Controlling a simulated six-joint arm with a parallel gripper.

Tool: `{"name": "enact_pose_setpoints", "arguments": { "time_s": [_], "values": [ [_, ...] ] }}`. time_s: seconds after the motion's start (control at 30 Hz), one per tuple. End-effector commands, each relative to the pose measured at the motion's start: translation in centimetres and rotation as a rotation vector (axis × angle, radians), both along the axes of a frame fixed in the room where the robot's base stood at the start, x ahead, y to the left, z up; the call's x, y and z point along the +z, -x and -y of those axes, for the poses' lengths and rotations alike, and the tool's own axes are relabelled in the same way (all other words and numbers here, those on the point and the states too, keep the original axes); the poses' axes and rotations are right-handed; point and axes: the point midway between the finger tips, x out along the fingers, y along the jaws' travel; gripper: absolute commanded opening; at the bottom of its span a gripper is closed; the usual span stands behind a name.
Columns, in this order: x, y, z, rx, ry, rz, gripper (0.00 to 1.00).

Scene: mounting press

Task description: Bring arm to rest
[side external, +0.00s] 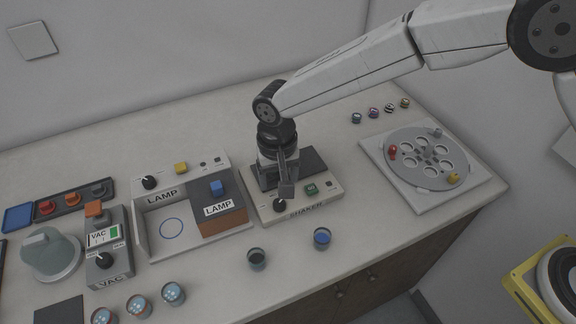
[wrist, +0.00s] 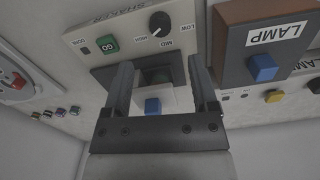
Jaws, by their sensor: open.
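My gripper (side external: 287,185) hangs at the end of my arm over the shaker (side external: 300,205), just above its dark platform and close to its black knob. In the wrist view my gripper (wrist: 160,85) has its two fingers apart, with the shaker (wrist: 130,35) beyond them. A pale block-like thing with a blue face (wrist: 152,106) shows between the fingers near the gripper's base; I cannot tell whether it touches them. My arm reaches in from the upper right.
The lamp box (side external: 222,212) stands left of the shaker, with the VAC unit (side external: 103,260) farther left. A round holed plate (side external: 432,157) on a white base is at the right. Several small cups stand along the front edge. The bench behind the shaker is clear.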

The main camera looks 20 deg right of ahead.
Motion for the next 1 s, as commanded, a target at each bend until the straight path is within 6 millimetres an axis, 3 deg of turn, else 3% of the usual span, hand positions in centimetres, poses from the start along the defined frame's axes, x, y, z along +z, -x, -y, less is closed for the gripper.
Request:
{"name": "enact_pose_setpoints", "arguments": {
  "time_s": [0.17, 0.27, 0.57, 0.77, 1.0],
  "values": [
    [0.5, -0.2, 1.5, 0.002, -0.006, 0.008, 0.75],
    [1.1, -0.4, 3.3, 0.006, -0.012, 0.018, 0.75],
    [3.5, 0.6, 12.5, 0.035, -0.030, 0.072, 0.75],
    [4.6, 2.9, 18.7, 0.059, -0.032, 0.115, 0.75],
    [5.3, 7.3, 25.2, 0.088, -0.020, 0.170, 0.75]
  ]
}}
